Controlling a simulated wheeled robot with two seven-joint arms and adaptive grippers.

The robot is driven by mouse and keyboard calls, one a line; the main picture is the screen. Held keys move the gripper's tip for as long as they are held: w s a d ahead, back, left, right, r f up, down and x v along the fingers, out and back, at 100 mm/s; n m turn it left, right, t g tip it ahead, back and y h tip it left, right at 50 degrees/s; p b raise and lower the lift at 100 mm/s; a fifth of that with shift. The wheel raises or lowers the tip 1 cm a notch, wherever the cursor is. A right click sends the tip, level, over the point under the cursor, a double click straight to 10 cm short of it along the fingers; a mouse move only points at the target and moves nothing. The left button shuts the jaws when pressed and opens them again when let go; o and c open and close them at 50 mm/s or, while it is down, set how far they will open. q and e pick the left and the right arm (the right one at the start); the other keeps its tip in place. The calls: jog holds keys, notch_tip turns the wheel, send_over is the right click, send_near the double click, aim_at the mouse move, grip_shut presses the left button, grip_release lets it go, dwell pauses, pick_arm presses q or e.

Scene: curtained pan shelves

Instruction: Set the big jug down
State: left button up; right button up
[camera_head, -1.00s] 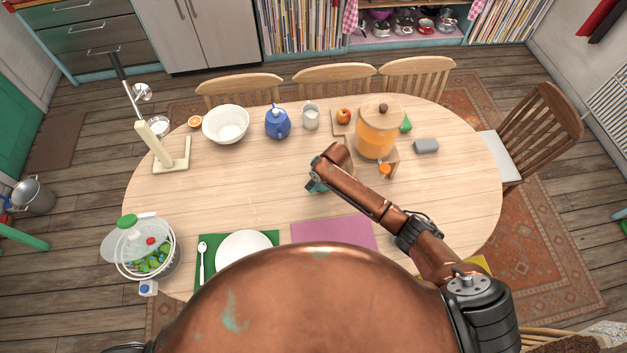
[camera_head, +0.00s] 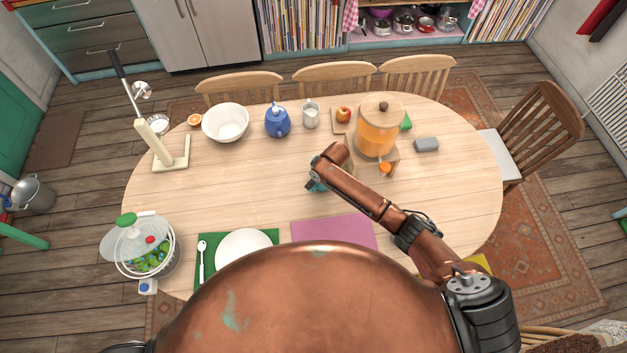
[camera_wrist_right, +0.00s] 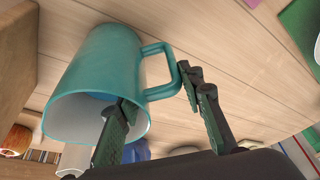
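The big jug is a teal one-handled vessel (camera_wrist_right: 95,70) that fills the left of the right wrist view. Its mouth points to the lower left of that picture, which is turned over relative to the room. My right gripper (camera_wrist_right: 158,90) has its two dark green fingers apart. One finger crosses in front of the jug's rim, and the other is on the far side of the handle's lower end. In the head view the right gripper (camera_head: 316,186) is over mid-table, and my arm hides most of the jug. Whether its base touches the table is hidden. My left gripper is out of view.
An orange drink dispenser (camera_head: 376,133) on a wooden stand is close behind my right wrist. A white pitcher (camera_head: 311,116), blue teapot (camera_head: 277,122) and white bowl (camera_head: 225,124) line the back. A purple placemat (camera_head: 335,232) lies in front. The table left of the gripper is clear.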

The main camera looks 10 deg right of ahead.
jog(key=o, duration=0.5)
jog(key=shift+s, duration=0.1)
jog(key=v, duration=1.2)
jog(key=shift+r, duration=0.1)
jog(key=shift+c, duration=0.2)
grip_shut()
dwell(0.3)
dwell(1.0)
